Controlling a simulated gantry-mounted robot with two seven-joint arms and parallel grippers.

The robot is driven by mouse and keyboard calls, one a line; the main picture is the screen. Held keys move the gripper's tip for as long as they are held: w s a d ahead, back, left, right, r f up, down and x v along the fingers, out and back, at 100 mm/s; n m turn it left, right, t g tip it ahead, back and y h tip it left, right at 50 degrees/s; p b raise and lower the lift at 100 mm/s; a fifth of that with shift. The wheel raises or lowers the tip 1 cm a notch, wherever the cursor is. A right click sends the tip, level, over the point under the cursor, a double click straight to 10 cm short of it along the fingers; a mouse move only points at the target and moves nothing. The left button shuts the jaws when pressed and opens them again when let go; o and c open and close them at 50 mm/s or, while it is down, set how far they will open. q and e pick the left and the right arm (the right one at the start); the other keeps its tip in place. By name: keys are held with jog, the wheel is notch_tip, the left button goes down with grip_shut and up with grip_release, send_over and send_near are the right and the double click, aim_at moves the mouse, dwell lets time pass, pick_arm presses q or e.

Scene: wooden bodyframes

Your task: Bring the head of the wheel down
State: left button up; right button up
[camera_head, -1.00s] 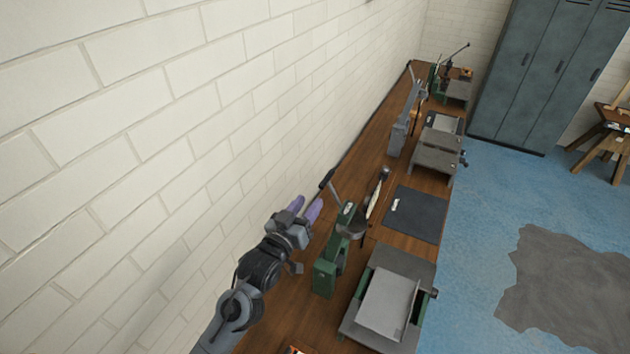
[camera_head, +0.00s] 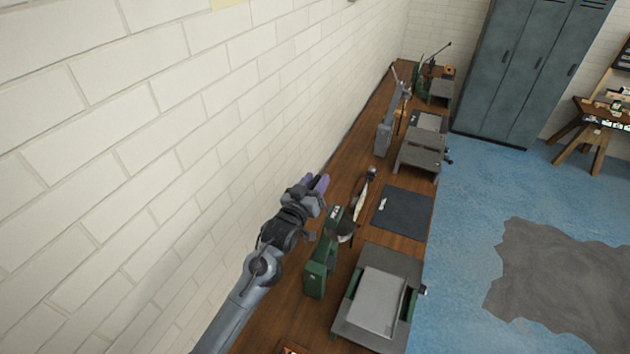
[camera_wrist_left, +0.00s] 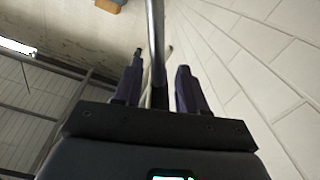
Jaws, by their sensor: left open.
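The green machine (camera_head: 318,268) with a grey head part (camera_head: 346,228) stands on the wooden bench. I take it to be the wheel of the task. My left gripper (camera_head: 319,183) is open above its top, close to the white wall, where it hides the machine's lever handle. In the left wrist view a grey metal rod (camera_wrist_left: 155,40), which looks like the lever, runs upright between the two open dark purple fingers of the left gripper (camera_wrist_left: 158,80). I cannot tell whether they touch it. My right gripper is out of view.
The bench (camera_head: 348,180) runs along the brick wall (camera_head: 180,120). On it are a grey flat-topped device (camera_head: 372,300), a dark mat (camera_head: 403,212), a hammer-like tool (camera_head: 363,195) and more machines farther back. Lockers (camera_head: 528,70) stand behind; the blue floor is open.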

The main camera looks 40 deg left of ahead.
pick_arm(q)
grip_shut()
dwell(0.5)
